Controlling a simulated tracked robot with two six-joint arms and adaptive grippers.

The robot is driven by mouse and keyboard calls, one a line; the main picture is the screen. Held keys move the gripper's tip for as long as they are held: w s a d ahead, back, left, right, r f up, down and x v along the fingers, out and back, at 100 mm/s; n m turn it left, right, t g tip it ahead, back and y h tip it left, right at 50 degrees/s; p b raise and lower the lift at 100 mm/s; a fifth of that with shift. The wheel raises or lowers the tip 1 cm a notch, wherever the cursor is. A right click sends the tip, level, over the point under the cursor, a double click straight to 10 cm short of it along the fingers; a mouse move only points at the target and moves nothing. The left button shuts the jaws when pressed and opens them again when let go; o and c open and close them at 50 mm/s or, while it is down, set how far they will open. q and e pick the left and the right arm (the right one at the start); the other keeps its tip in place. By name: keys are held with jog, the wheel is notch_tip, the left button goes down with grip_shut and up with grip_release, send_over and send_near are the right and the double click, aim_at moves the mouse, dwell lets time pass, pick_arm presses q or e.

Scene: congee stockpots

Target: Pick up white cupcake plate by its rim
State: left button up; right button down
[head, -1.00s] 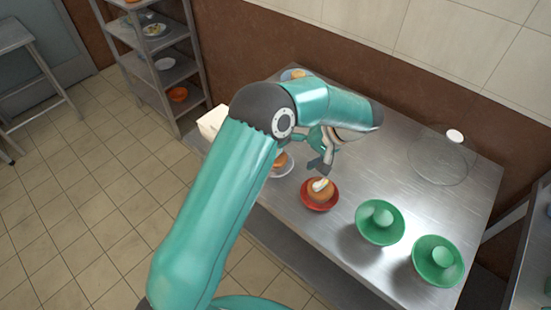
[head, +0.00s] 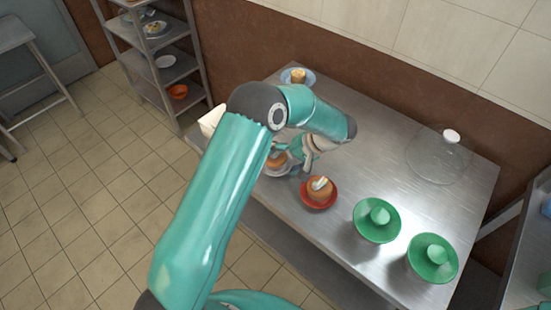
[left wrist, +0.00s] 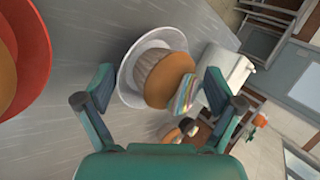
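The white cupcake plate (head: 269,173) stands on the steel table, left of a red plate, partly hidden by my left gripper in the head view. In the left wrist view its white rim (left wrist: 127,80) shows around a cupcake (left wrist: 165,76) in a pale wrapper with a brown top. My left gripper (head: 300,161) is over the plate's right side in the head view. In the wrist view its two fingers (left wrist: 159,78) are wide apart, with plate and cupcake between them in the picture. I cannot tell whether a finger touches the rim. My right gripper is not in view.
A red plate (head: 306,203) with a cupcake is close on the right. Two green plates (head: 365,233) (head: 416,263) stand further right. A clear glass dome (head: 440,165) is at the back right. A white box (head: 211,120) is at the left end; a blue-rimmed plate (head: 286,76) is behind.

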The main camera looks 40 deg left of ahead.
pick_arm(q)
jog(key=c, duration=0.6)
